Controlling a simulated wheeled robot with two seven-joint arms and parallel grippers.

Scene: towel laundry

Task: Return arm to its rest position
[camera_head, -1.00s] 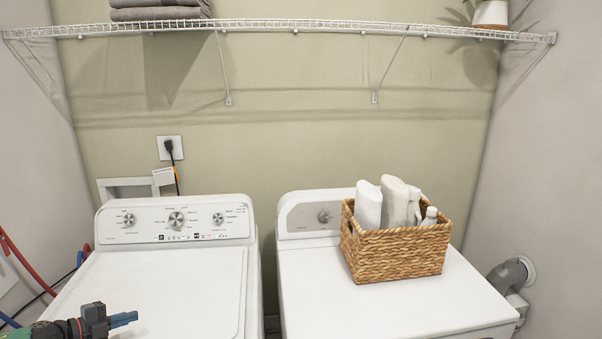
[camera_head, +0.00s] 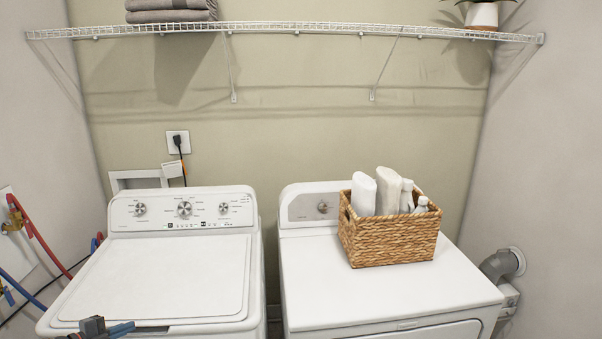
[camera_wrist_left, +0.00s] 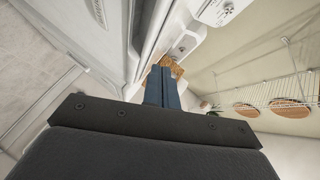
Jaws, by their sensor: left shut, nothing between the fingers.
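My left gripper (camera_head: 121,328) is at the bottom left of the head view, low in front of the washer (camera_head: 165,275). Its blue fingers are shut with nothing between them. In the left wrist view the shut fingers (camera_wrist_left: 161,86) point away from the dark gripper body, toward the gap beside the machines. Most of my left arm is out of the head view. My right gripper is not in view.
The dryer (camera_head: 380,295) stands right of the washer and carries a wicker basket (camera_head: 395,245) with white bottles. A wire shelf (camera_head: 290,27) above holds folded grey towels (camera_head: 170,10) and a potted plant (camera_head: 482,15). Hoses (camera_head: 45,245) hang at the left wall.

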